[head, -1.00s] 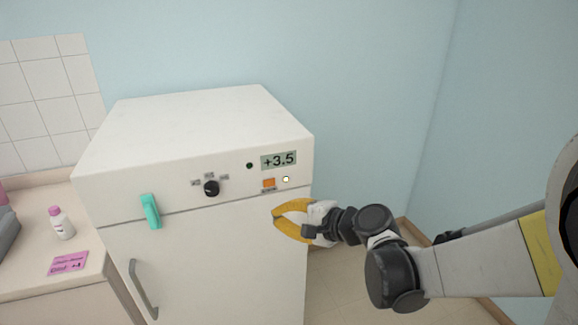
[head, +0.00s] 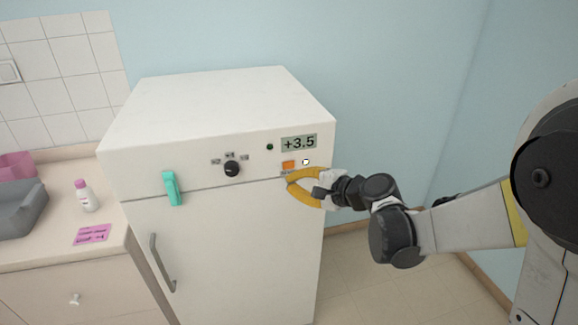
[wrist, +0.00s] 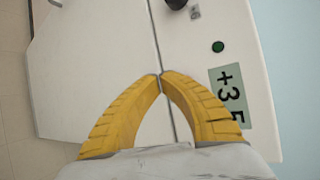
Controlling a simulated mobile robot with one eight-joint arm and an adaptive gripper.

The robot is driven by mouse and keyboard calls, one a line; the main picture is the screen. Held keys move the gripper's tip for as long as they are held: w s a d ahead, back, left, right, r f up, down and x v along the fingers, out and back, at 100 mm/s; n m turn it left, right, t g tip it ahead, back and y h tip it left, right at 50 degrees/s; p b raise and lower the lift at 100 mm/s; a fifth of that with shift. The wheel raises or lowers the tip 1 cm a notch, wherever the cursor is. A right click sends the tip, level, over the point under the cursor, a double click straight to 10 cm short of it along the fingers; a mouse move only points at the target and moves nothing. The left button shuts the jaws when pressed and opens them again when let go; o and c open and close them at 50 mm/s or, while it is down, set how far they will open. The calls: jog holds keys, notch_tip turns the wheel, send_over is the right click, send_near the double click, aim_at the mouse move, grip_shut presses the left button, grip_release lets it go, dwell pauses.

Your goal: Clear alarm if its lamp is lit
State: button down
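A white fridge (head: 225,110) has a control panel on its upper front. The display (head: 299,143) reads +3.5; it also shows sideways in the wrist view (wrist: 228,96). A dark green round lamp (head: 269,147) looks unlit; it also shows in the wrist view (wrist: 218,46). A small white round spot (head: 306,162) looks bright; I cannot tell whether it is a lamp or a button. Left of it is an orange rectangle (head: 288,165) with an unreadable label below. My gripper (head: 287,180) has its yellow fingertips together, empty, just below the orange rectangle. In the wrist view the fingertips (wrist: 161,75) meet near the panel seam.
A black knob (head: 232,169) with small labels, a teal latch (head: 171,188) and a grey door handle (head: 160,264) are on the fridge front. Floor at right is clear.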

jog(key=shift+w+a, duration=0.25)
jog(key=shift+w, duration=0.55)
jog(key=shift+w+a, duration=0.2)
jog(key=shift+w, duration=0.55)
jog(key=shift+w, duration=0.15)
jog(key=shift+w+a, duration=0.15)
jog(key=shift+w, duration=0.1)
jog(key=shift+w+a+b, duration=0.1)
jog(key=shift+w+b, duration=0.2)
jog(key=shift+w, duration=0.05)
dwell(0.8)
jog(key=shift+s, duration=0.1)
jog(key=shift+s+d, duration=0.25)
jog(key=shift+s, duration=0.4)
jog(key=shift+s, duration=0.1)
send_near(280, 172)
jog(key=shift+s+a+f, duration=0.45)
jog(key=shift+a+f, duration=0.15)
jog(key=shift+s+a+f, duration=0.45)
jog(key=shift+a+f, duration=0.15)
jog(key=shift+a, duration=0.05)
